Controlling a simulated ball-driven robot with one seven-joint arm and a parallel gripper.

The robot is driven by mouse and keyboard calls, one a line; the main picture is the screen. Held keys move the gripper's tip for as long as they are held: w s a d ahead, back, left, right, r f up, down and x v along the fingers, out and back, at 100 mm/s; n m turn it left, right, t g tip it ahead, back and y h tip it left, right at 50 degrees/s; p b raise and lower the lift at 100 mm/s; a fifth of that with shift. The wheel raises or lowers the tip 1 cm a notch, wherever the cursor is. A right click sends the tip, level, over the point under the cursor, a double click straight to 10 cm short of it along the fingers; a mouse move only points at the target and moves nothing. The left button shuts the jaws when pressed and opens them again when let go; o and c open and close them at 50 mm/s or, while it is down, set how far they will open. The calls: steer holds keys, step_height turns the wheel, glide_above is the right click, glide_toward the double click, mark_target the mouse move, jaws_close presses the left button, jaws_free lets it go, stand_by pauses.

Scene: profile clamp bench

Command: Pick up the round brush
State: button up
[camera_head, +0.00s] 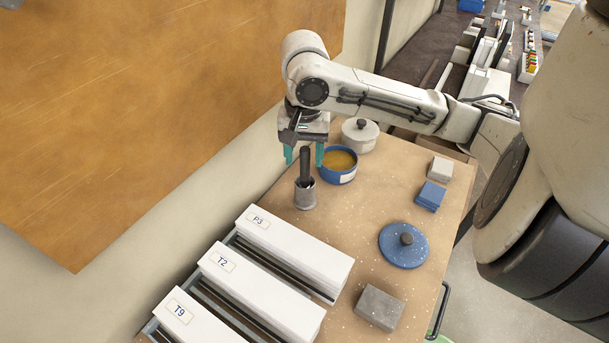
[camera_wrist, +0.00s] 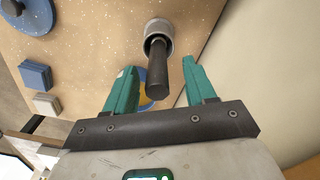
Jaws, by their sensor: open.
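The round brush (camera_head: 304,165) stands upright, its dark handle pointing up and its lower end at a grey cylinder near the bench's wall side. I cannot tell whether that cylinder is its head or a holder. In the wrist view, the dark handle (camera_wrist: 158,68) points toward me from the grey cylinder (camera_wrist: 159,30). My gripper (camera_head: 304,157) points down over it, with teal fingers open. The handle's upper end shows between the fingertips (camera_wrist: 159,68), with a gap on each side. I see no contact.
A blue bowl (camera_head: 351,173) with yellowish contents stands close right of the brush. Behind it is a white lidded pot (camera_head: 360,136). White labelled profiles (camera_head: 292,250) lie in front. Blue blocks (camera_head: 431,195), a blue round lid (camera_head: 390,249) and a grey block (camera_head: 379,308) are at right.

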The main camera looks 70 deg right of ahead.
mark_target(305, 177)
steer(key=shift+s+f, duration=0.1)
steer(key=shift+f, duration=1.35)
steer(key=shift+c, duration=0.2)
jaws_close()
